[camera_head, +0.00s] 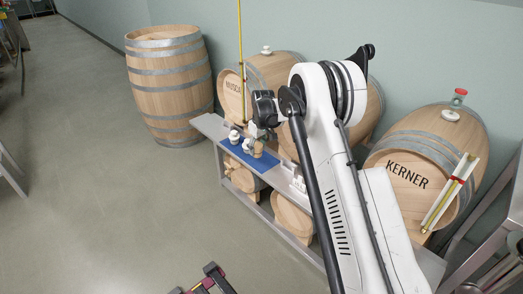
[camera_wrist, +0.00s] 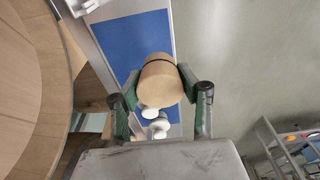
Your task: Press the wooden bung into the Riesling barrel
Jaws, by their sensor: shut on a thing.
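A tan wooden bung (camera_wrist: 162,80) is between the two green fingers of my gripper (camera_wrist: 159,82) in the wrist view, and the gripper is shut on it. In the head view my gripper (camera_head: 260,142) and the bung (camera_head: 258,150) are over the blue mat (camera_head: 236,152) on the bench in front of the barrels. No Riesling label shows. A barrel in the middle (camera_head: 374,108) is mostly hidden behind my arm, so its label cannot be read. A barrel labelled "MUSCA…" (camera_head: 230,96) is left of it and the Kerner barrel (camera_head: 400,187) is at right.
White bungs (camera_head: 233,136) stand on the mat next to the gripper; white pieces (camera_wrist: 160,126) also show in the wrist view. A yellow upright rod (camera_head: 240,40) rises near the Muscat barrel. A large barrel (camera_head: 170,90) stands upright at left.

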